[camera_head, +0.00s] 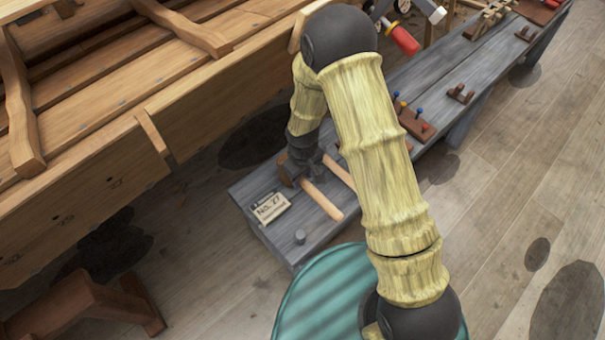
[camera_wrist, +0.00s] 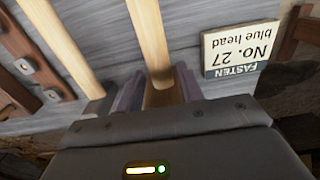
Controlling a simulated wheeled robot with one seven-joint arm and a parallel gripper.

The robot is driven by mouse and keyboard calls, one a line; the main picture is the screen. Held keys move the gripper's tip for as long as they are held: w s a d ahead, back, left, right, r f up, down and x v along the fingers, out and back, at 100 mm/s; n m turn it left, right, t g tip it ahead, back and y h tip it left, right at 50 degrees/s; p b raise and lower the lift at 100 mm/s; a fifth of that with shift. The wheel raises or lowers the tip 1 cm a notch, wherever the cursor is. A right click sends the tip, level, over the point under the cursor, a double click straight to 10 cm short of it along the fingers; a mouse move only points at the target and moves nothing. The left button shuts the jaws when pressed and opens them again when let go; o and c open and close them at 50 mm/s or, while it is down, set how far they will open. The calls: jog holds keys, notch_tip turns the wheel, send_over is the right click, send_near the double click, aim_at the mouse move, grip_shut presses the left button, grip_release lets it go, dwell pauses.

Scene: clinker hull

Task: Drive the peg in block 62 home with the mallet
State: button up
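Two tools with pale wooden handles lie on the grey bench (camera_head: 262,226). The nearer handle (camera_head: 322,201) runs up to my gripper (camera_head: 304,158); the other handle (camera_head: 340,173) lies beside it. In the wrist view one handle (camera_wrist: 149,35) runs in between my fingers (camera_wrist: 160,92), and the second handle (camera_wrist: 68,42) lies to its left. I cannot tell whether the fingers press on the handle or only straddle it. The tool heads are mostly hidden, so which is the mallet is unclear. No block marked 62 is readable. A card (camera_head: 270,207) reads "No. 27", "FASTEN", "blue head".
A brown block with coloured pegs (camera_head: 417,126) stands farther along the bench, partly behind my arm. The plank hull (camera_head: 100,165) is at left, a teal round top (camera_head: 315,295) in front. Floor at right is clear.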

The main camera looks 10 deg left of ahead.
jog(key=shift+f+b, duration=0.4)
jog(key=shift+f, duration=0.6)
jog(key=shift+c, duration=0.3)
grip_shut()
jog(key=shift+r, duration=0.15)
dwell(0.8)
jog(key=shift+r+p, duration=0.35)
jog(key=shift+p, duration=0.1)
jog(key=shift+r, duration=0.15)
notch_tip(320, 180, up, 8)
jog(key=p, duration=0.7)
